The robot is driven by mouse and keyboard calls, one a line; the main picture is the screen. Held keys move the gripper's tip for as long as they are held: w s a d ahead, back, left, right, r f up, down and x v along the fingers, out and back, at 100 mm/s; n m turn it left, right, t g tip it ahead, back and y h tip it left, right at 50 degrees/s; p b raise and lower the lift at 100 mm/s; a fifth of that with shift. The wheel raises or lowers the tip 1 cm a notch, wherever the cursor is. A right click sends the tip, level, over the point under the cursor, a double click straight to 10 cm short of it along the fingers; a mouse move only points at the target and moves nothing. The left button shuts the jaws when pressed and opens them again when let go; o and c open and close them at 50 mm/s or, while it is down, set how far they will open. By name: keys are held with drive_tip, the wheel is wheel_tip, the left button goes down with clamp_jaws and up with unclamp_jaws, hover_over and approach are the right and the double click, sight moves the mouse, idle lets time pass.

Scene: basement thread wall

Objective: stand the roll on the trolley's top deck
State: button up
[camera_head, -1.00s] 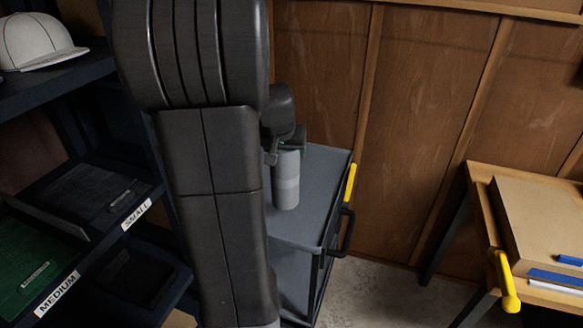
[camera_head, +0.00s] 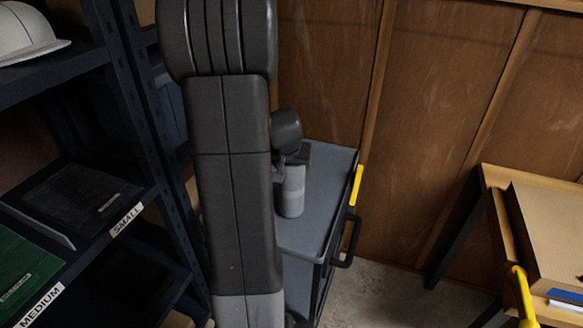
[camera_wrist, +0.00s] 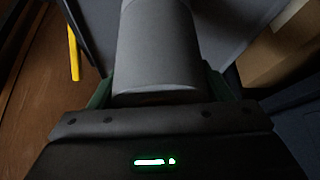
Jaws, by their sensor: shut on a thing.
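The roll (camera_head: 291,192) is a grey cylinder with a lighter band, upright over the trolley's grey top deck (camera_head: 325,185) in the head view. I cannot tell whether its base touches the deck. My gripper (camera_head: 293,158) is shut on the roll's upper part from above; my arm hides part of it. In the wrist view the roll (camera_wrist: 158,50) fills the middle, between the green fingers of my gripper (camera_wrist: 155,92). My arm also covers the left part of the trolley.
A wooden bench (camera_head: 497,200) is at the right, with bare floor between.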

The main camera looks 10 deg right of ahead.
drive_tip(key=shift+f, duration=0.55)
drive_tip(key=shift+f+b, duration=0.15)
drive_tip(key=shift+b, duration=0.15)
drive_tip(key=o, duration=1.6)
drive_tip(key=p+v, duration=0.1)
drive_tip(key=v, duration=1.1)
drive_tip(key=shift+r, duration=0.3)
